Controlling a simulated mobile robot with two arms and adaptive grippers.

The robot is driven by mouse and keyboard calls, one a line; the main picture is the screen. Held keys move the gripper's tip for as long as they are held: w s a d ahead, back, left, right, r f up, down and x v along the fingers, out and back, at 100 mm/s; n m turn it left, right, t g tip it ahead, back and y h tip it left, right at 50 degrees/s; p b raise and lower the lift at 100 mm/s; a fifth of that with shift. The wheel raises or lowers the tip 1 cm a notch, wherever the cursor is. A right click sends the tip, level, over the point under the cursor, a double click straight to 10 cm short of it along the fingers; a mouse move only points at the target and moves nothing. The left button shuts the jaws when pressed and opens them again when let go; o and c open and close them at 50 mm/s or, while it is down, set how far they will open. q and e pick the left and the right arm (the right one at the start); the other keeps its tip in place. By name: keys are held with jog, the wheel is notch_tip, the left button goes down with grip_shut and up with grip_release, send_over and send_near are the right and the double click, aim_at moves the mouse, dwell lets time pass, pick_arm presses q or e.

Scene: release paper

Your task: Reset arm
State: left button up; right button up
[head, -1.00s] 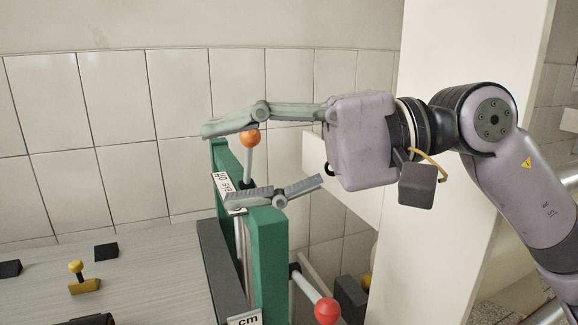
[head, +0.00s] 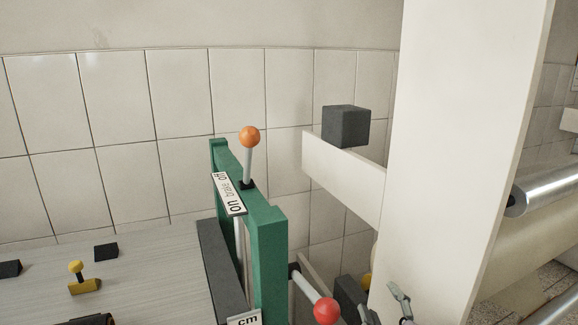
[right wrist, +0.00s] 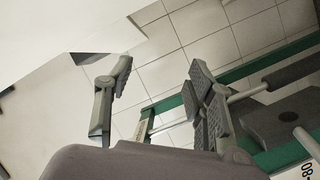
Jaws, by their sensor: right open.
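My right gripper (head: 401,302) shows only as a small grey finger part at the bottom of the head view, right of the green frame (head: 268,255). In the right wrist view the right gripper (right wrist: 162,72) is open, with nothing between its fingers. The lever with the orange knob (head: 249,137) stands upright on the green frame, beside the on/off brake label (head: 229,194). The gripper is apart from this knob, lower and to its right. My left gripper is not in view.
A red knob on a rod (head: 327,311) sticks out right of the frame. A white panel (head: 455,150) stands to the right, with a white ledge (head: 345,178) and dark block (head: 346,126) beside it. A grey tabletop (head: 150,275) with a yellow switch (head: 84,284) lies left.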

jog(key=s+d+f+m+g, duration=0.1)
jog(key=s+f+m+g, duration=0.2)
jog(key=s+f, duration=0.4)
jog(key=s+d+f+m+g, duration=0.15)
jog(key=s+f+g, duration=0.25)
jog(key=f, duration=0.5)
jog(key=s+f+m+g, duration=0.2)
jog(key=s+f+g, duration=0.15)
jog(key=s, duration=0.45)
jog(key=s+f+m+g, duration=0.3)
jog(key=s+f, duration=0.2)
jog(key=s, duration=0.3)
notch_tip(320, 180, down, 23)
jog(key=p, duration=0.3)
jog(key=s+d+f+g+p, duration=0.1)
jog(key=s+d+f+g, duration=0.1)
jog(key=s+f, duration=1.2)
jog(key=s+d+n, duration=0.1)
jog(key=s, duration=0.2)
jog(key=shift+s+f+h, duration=0.15)
jog(key=shift+s+h, duration=0.15)
